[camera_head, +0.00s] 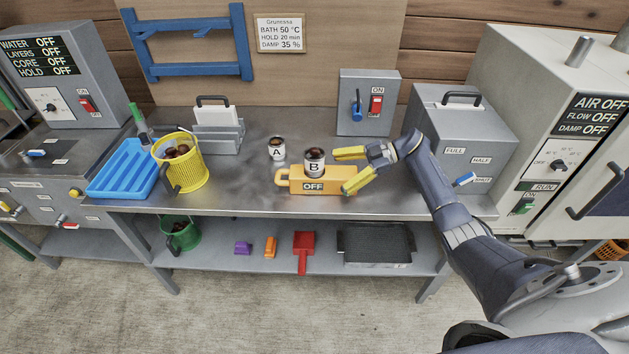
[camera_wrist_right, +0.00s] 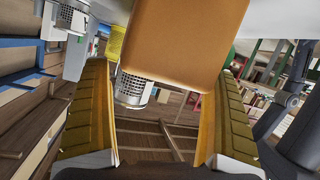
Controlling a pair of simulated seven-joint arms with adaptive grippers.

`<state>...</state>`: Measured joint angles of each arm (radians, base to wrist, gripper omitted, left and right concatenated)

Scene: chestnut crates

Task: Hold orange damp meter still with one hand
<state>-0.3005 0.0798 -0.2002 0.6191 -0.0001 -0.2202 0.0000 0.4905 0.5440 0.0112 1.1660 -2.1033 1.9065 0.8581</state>
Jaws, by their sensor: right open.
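The orange damp meter (camera_head: 342,186) lies on the steel bench, with a dark OFF display on its front and a loop handle at its left end. A can marked B (camera_head: 314,163) stands at its top edge; I cannot tell whether it sits in the meter. My right gripper (camera_head: 353,167) is open at the meter's right end, its yellow fingers spread. In the right wrist view the meter's orange body (camera_wrist_right: 190,40) shows between the open fingers (camera_wrist_right: 160,72), with no clear contact. My left gripper is not in view.
A can marked A (camera_head: 277,149) stands behind and left of the meter. A yellow basket (camera_head: 190,174) of chestnuts and a blue tray (camera_head: 125,169) are at the left. A grey switch box (camera_head: 352,100) stands behind, a grey lidded box (camera_head: 440,129) right. The bench between basket and meter is clear.

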